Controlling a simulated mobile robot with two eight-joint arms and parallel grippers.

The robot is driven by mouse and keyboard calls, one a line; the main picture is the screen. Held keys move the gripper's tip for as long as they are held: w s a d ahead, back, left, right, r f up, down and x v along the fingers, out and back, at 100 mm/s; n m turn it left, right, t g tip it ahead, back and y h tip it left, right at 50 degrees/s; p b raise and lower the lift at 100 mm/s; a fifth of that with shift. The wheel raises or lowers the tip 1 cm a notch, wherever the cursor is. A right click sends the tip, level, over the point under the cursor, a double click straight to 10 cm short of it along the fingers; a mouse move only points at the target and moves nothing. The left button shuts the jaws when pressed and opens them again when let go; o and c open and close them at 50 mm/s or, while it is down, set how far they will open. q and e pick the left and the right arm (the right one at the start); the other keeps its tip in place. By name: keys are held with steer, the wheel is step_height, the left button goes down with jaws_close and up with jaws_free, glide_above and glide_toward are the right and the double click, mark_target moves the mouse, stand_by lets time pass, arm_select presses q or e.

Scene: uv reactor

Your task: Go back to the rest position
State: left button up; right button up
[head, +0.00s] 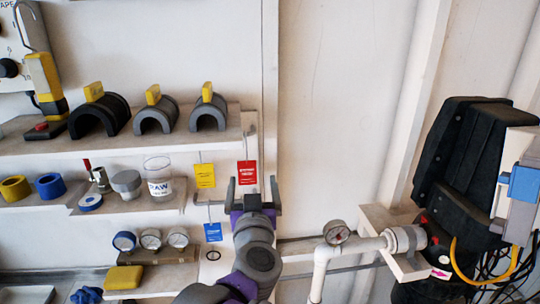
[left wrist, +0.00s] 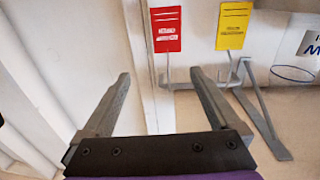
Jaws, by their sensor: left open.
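My left gripper (head: 252,190) is raised in front of the right end of the shelves in the head view. Its two fingers are apart with nothing between them, as the left wrist view (left wrist: 158,105) also shows. A red tag (head: 247,173) hangs just behind the fingers in the head view. In the left wrist view the red tag (left wrist: 167,29) and a yellow tag (left wrist: 233,25) hang beyond the fingertips. My right gripper is in neither view.
Shelves (head: 100,145) on the left hold grey and black arches, rings, a beaker (head: 158,178) and gauges. A blue tag (head: 213,232) hangs left of my arm. A white pipe with a gauge (head: 337,233) and a black machine (head: 465,170) stand at right. Bare wall lies between.

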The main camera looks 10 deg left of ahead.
arm_select(q)
steer(key=s+d+f+m+g+h, duration=0.1)
steer(key=s+f+m+g+h, duration=0.25)
steer(key=s+f, duration=0.4)
steer(key=s+d+f+m+g+h, duration=0.2)
steer(key=s+f+g+h, duration=0.15)
steer(key=f, duration=0.75)
steer(key=s+a+f+n+g+y, duration=0.1)
steer(key=s+a+f+g, duration=0.1)
steer(key=s+a+f, duration=0.2)
steer(key=s+a+f+n+g+y, duration=0.2)
steer(key=s+a+f, duration=0.3)
steer(key=s+f, duration=0.5)
steer(key=shift+s+g, duration=0.2)
steer(key=shift+g, duration=0.5)
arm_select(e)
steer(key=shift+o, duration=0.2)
